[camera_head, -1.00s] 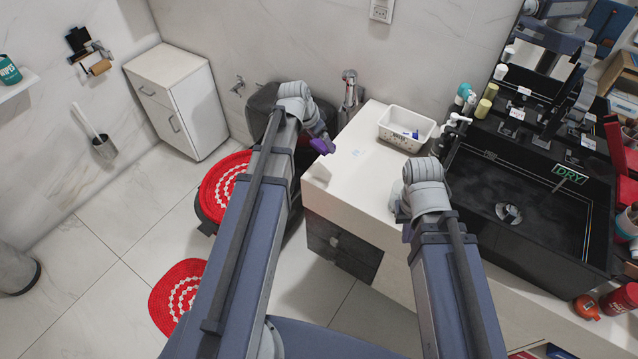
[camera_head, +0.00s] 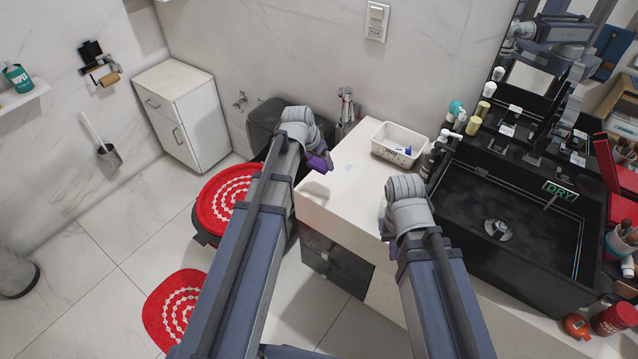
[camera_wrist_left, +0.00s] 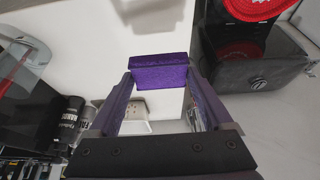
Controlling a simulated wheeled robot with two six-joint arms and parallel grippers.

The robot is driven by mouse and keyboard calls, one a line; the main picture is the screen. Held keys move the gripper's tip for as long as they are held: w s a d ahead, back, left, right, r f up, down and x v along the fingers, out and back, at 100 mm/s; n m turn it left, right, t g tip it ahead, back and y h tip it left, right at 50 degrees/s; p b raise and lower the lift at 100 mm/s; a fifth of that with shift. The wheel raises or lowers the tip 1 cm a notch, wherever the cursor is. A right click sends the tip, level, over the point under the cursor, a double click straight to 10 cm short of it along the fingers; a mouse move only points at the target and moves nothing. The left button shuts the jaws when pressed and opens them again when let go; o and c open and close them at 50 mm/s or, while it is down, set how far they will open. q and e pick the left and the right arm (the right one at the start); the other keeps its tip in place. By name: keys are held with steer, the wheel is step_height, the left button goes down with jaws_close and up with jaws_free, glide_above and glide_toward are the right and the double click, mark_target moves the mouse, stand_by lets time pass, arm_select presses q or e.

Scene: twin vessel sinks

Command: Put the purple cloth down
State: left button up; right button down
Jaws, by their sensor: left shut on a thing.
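My left gripper (camera_head: 322,157) is shut on the purple cloth (camera_head: 315,163), which looks like a small folded block. In the head view they overlap the left edge of the white counter (camera_head: 345,195). In the left wrist view the cloth (camera_wrist_left: 158,76) spans the gap between both fingers, with white counter behind it on the left and grey floor on the right. It appears held above the counter; the exact height cannot be told. My right gripper (camera_head: 385,225) is mostly hidden behind its wrist, over the counter's right part; its fingers are not clear.
A white basket (camera_head: 377,146) stands at the back of the counter. A black sink (camera_head: 530,195) and several bottles (camera_head: 450,130) are to the right. A toilet with a red cover (camera_head: 228,190) is left of the counter. The counter's front middle looks clear.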

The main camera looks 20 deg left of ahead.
mark_target(321, 183)
arm_select(q)
steer(key=shift+f+b, duration=3.7)
steer(key=shift+f, duration=0.6)
steer(key=shift+f, duration=0.15)
steer(key=o, duration=1)
steer(key=p+v, duration=1.1)
steer(key=v, duration=0.1)
steer(key=s+d+g+y, duration=0.1)
steer(key=s+d, duration=0.4)
steer(key=s, duration=0.1)
steer(key=s+d+g+y, duration=0.1)
steer(key=s+d+g, duration=0.1)
steer(key=s+d, duration=0.3)
steer(key=s+d+f+g+y, duration=0.1)
steer(key=s+d, duration=0.4)
steer(key=s, duration=0.3)
steer(key=shift+g, duration=0.4)
